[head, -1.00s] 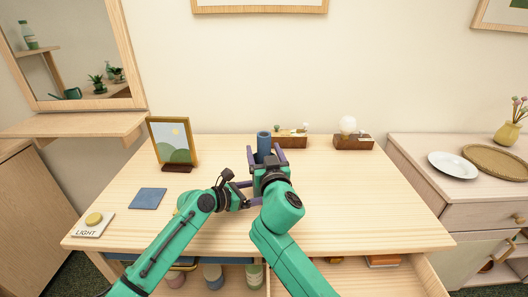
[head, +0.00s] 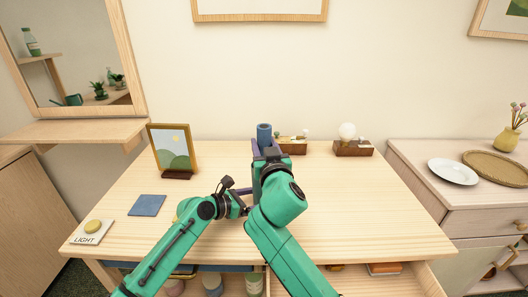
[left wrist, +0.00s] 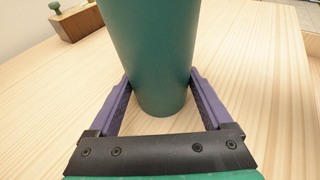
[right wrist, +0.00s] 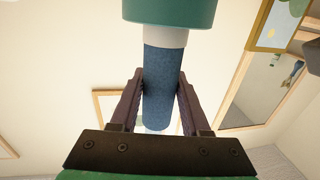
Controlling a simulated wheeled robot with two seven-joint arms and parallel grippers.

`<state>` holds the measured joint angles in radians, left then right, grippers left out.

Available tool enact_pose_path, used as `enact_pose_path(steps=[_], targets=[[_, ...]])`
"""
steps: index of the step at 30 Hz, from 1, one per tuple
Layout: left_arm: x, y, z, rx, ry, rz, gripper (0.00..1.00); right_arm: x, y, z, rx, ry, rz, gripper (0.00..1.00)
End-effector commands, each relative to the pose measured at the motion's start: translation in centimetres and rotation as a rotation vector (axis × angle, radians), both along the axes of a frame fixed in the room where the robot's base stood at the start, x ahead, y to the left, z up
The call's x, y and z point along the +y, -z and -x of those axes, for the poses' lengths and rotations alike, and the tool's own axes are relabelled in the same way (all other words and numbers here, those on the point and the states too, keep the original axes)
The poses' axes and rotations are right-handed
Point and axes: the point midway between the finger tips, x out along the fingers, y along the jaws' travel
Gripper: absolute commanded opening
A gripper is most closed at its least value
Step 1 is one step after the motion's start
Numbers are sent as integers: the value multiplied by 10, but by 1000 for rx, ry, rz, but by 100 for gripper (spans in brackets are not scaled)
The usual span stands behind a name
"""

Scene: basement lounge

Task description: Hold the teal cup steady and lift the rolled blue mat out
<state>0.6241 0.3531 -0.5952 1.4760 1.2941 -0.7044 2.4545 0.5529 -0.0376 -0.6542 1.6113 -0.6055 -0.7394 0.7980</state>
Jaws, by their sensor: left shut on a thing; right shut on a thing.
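The teal cup (left wrist: 150,50) stands on the table between the fingers of my left gripper (left wrist: 160,76), which is shut on it. In the head view the cup is hidden behind my right arm. The rolled blue mat (right wrist: 160,90) is upright in my right gripper (right wrist: 160,74), which is shut around it. The mat's top (head: 264,132) shows above the right gripper in the head view. In the right wrist view, which is upside down, a pale band (right wrist: 165,37) lies between the blue mat and teal cup (right wrist: 170,10); I cannot tell whether the mat's end is clear of the cup.
Behind the mat are a wooden block with small items (head: 293,146) and a block with a white bulb (head: 347,136). A framed picture (head: 174,150), blue square (head: 147,205) and light button (head: 92,230) are at left. The table's right side is clear.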

Motion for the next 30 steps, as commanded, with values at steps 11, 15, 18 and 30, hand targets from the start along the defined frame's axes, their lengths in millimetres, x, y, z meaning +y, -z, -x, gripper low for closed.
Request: enact_pose_path(steps=[11, 15, 18, 30], targets=[[0, 0, 0, -1, 0, 1, 35, 0, -30, 0, -3, 0, -2, 0], [0, 0, 0, -1, 0, 1, 35, 0, -41, 0, -3, -1, -3, 0], [0, 0, 0, -1, 0, 1, 35, 0, -48, 1, -3, -2, -2, 0], [0, 0, 0, -1, 0, 1, 35, 0, -78, 1, -3, -1, -1, 0]])
